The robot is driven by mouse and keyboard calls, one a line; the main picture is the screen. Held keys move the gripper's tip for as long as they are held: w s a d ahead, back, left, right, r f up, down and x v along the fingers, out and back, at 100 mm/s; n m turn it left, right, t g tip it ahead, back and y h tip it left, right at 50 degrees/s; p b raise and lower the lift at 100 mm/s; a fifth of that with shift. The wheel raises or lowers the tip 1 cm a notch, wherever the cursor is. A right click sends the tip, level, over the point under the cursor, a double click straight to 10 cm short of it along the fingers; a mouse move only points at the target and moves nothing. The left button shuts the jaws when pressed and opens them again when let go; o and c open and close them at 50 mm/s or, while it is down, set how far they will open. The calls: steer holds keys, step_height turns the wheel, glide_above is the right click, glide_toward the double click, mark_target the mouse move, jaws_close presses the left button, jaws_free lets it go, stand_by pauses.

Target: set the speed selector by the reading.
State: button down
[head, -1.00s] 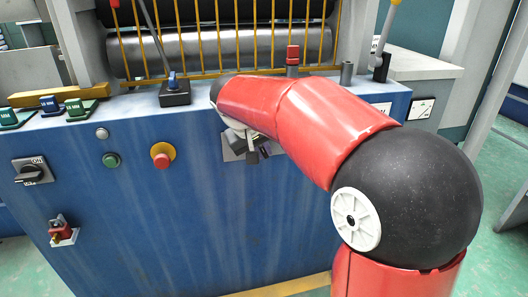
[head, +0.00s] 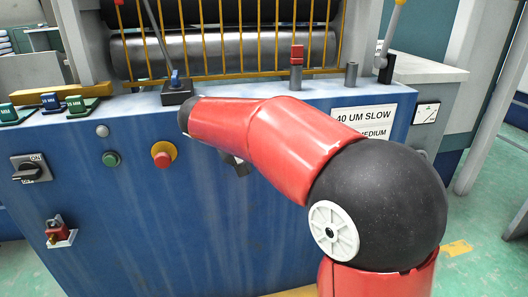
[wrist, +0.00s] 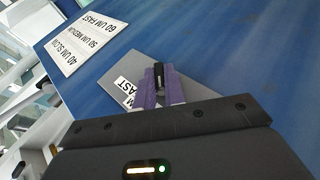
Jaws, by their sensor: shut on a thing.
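The speed selector is a small black knob (wrist: 158,74) on a grey plate (wrist: 125,68) on the blue panel. In the wrist view my gripper (wrist: 159,88) has its purple fingers shut on the knob, one on each side. Part of the word FAST shows on the plate; the other plate labels are hidden or cut off. In the head view my red arm hides the selector. The white sign (wrist: 84,45) reads 60 UM FAST, 50 UM MEDIUM and 40 UM SLOW; it is partly visible in the head view (head: 362,124). A gauge (head: 426,113) hangs at the right; its reading is too small to tell.
A red emergency button (head: 163,154), a green button (head: 111,158) and a black rotary switch (head: 29,168) sit on the panel's left. A red padlock-like part (head: 59,232) is below. Several labelled blocks, a lever and yellow bars stand along the top.

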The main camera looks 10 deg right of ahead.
steer(key=shift+w+a+r, duration=0.1)
steer(key=shift+w+r, duration=0.05)
steer(key=shift+r, duration=0.05)
steer(key=c, duration=1.5)
jaws_free()
steer(key=shift+f, duration=0.1)
steer(key=p+v, duration=0.1)
steer(key=v, duration=0.7)
steer(key=s+d+f+y+p, duration=0.2)
steer(key=s+y, duration=0.1)
steer(key=s, duration=0.5)
steer(key=s+d+f+m+y+p, duration=0.1)
steer(key=s+d+f+y+p, duration=0.1)
steer(key=s, duration=0.6)
steer(key=s+d+f+y+p, duration=0.2)
steer(key=s+f+y, duration=0.1)
steer(key=s, duration=0.5)
steer(key=shift+s+d+m+t+y, duration=0.1)
steer(key=shift+d+m+t+y, duration=0.2)
steer(key=shift+m, duration=0.1)
